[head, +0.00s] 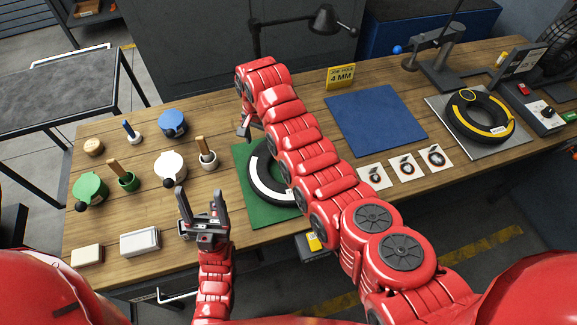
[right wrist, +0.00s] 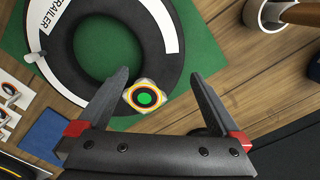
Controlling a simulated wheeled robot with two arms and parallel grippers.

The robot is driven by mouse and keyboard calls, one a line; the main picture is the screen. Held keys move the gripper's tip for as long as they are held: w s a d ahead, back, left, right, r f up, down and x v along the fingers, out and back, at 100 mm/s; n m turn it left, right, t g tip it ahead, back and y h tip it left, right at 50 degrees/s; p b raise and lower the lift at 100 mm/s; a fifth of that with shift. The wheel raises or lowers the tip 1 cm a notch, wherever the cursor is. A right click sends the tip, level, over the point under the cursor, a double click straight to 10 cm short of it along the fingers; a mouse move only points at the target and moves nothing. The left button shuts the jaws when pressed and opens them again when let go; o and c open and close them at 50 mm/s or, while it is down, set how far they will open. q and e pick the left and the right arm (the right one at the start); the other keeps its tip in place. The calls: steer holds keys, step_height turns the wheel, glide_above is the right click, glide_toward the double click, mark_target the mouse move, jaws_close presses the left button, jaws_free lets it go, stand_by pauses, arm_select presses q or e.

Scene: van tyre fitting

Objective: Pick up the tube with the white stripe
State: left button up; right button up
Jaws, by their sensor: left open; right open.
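The tube with the white stripe (head: 257,178) is a black ring lying flat on a green mat (head: 256,214), partly hidden by my right arm in the head view. In the right wrist view the tube (right wrist: 168,75) shows its white stripe, lettered "TRAILER". A small patch with a green centre (right wrist: 145,97) lies at the tube's near edge, between my right fingers in the picture. My right gripper (right wrist: 159,76) is open and empty above that edge. My left gripper (head: 201,193) is open and empty over the table's front, left of the mat.
Pots with lids and brushes, such as the white one (head: 170,165), stand to the left. A blue mat (head: 375,122), several patch cards (head: 407,167) and a yellow-striped tube (head: 480,118) are to the right. A lamp (head: 325,20) and a "4 MM" sign (head: 341,77) stand behind.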

mark_target(262, 154)
steer(key=shift+a+f+p, duration=0.1)
steer(key=shift+f+p, duration=0.1)
steer(key=shift+p, duration=0.15)
steer(key=f, duration=0.3)
steer(key=shift+a+p, duration=0.2)
steer(key=shift+p, duration=0.2)
steer(key=shift+f, duration=0.75)
jaws_close()
steer(key=shift+r, duration=0.1)
